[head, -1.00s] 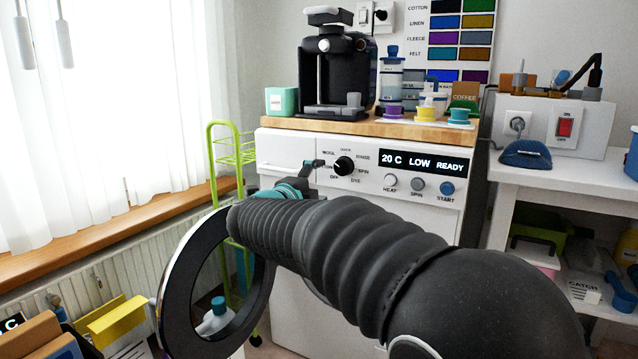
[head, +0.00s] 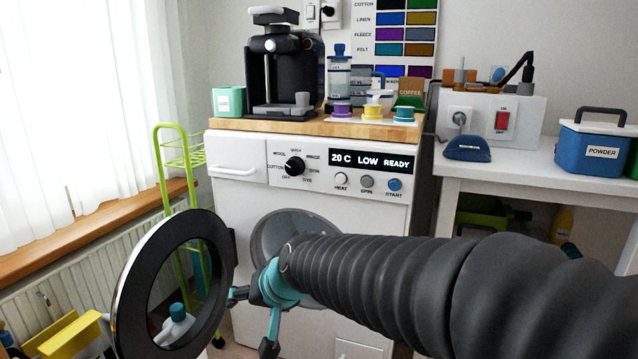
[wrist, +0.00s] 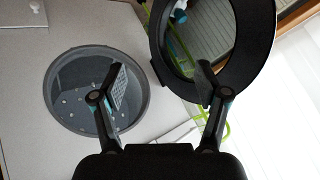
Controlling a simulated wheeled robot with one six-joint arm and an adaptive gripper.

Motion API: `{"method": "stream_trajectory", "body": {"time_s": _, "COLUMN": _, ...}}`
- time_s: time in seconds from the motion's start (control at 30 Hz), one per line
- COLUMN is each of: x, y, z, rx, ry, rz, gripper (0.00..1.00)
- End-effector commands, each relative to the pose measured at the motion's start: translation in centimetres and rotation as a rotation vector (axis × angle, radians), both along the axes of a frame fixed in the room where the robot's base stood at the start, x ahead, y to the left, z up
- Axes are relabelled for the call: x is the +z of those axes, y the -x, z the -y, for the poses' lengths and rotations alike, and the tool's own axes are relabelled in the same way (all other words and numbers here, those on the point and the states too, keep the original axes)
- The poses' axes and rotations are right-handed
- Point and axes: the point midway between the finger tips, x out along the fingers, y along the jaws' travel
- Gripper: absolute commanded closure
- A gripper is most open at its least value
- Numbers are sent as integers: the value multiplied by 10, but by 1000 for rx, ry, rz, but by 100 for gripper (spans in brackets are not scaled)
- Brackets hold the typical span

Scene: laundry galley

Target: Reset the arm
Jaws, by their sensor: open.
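My gripper (head: 252,320) is open and empty, with teal parts and dark fingers. In the head view it is low in front of the white washing machine (head: 235,190), between the open round door (head: 128,283) and the drum opening (head: 268,235). In the wrist view the two spread fingers of my gripper (wrist: 161,78) show nothing between them. The left finger overlaps the edge of the drum opening (wrist: 75,85), and the right finger overlaps the door ring (wrist: 255,60). I cannot tell whether a finger touches the door. My arm hides part of the machine's front.
A wooden top (head: 235,124) carries a coffee machine (head: 262,75) and small containers. A white table (head: 540,172) at right holds a blue POWDER box (head: 575,150). A green rack (head: 163,160) and radiator (head: 50,290) stand left, behind the door.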

Motion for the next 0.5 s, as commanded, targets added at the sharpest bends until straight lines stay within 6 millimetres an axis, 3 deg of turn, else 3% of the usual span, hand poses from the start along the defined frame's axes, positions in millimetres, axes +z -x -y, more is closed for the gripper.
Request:
{"method": "stream_trajectory", "body": {"time_s": 0.03, "x": 2, "y": 20, "z": 29, "rx": 23, "ry": 64, "rz": -27, "gripper": 26}}
{"method": "stream_trajectory", "body": {"time_s": 0.3, "x": -5, "y": 121, "z": 166, "rx": 53, "ry": 366, "rz": -167, "gripper": 26}}
{"method": "stream_trajectory", "body": {"time_s": 0.5, "x": 11, "y": 168, "z": 236, "rx": -55, "ry": 463, "rz": -160, "gripper": 26}}
